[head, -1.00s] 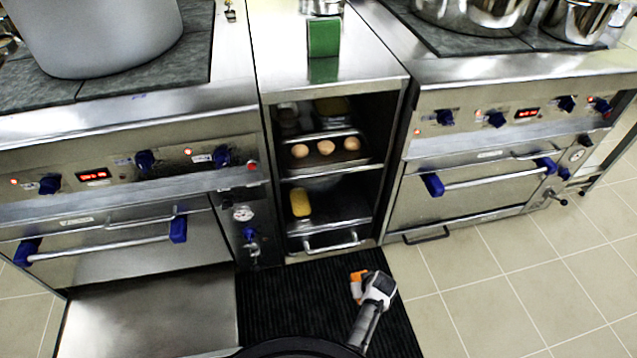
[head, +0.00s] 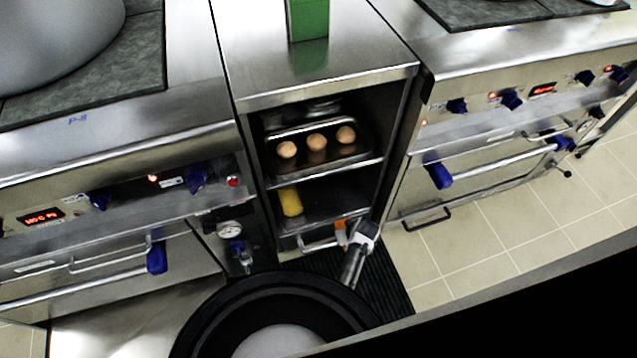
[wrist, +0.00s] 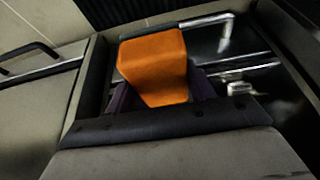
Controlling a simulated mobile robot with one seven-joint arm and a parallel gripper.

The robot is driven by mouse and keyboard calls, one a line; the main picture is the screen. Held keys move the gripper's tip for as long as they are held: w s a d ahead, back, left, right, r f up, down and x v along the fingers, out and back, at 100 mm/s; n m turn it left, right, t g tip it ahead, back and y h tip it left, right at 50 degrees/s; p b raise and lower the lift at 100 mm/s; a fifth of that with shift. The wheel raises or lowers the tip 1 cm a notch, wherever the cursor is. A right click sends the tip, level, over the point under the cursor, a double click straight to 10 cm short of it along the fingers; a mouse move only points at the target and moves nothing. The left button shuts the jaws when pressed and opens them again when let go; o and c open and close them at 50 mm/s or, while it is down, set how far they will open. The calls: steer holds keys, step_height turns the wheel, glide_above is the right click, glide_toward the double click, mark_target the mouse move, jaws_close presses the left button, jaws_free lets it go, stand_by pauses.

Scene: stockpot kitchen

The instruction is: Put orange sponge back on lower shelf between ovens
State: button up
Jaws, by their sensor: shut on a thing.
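The orange sponge (wrist: 153,66) is held in my gripper (wrist: 160,88), which is shut on it in the wrist view. In the head view the sponge (head: 342,232) is a small orange patch beside my gripper (head: 348,229), in front of the shelf unit's lower right front. The lower shelf (head: 325,207) between the two ovens is a metal surface with a yellow object (head: 290,202) at its left. The sponge is outside the shelf opening, near the front handle. The deep back of the lower shelf is dark.
The upper shelf holds a tray (head: 345,158) with three eggs. A green block (head: 308,18) stands on the unit's top. Oven handles (head: 500,169) stick out on the right. The lower shelf's middle and right look clear. A bar handle (head: 318,246) crosses the unit's front.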

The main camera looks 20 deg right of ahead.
steer(key=w+b, duration=0.2)
steer(key=w, duration=0.2)
steer(key=w+b, duration=0.2)
steer(key=w, duration=0.1)
steer(key=w+b, duration=0.2)
steer(key=w, duration=0.2)
steer(key=shift+w+a+f+b, duration=0.2)
steer(key=shift+w+f+b, duration=0.05)
steer(key=shift+w+b, duration=0.1)
steer(key=shift+w+r, duration=0.15)
steer(key=shift+w, duration=0.3)
steer(key=w+b, duration=0.4)
steer(key=shift+a+f, duration=0.1)
steer(key=shift+f, duration=0.15)
steer(key=shift+s+f+b, duration=0.1)
steer(key=shift+f+b, duration=0.45)
steer(key=shift+r, duration=0.1)
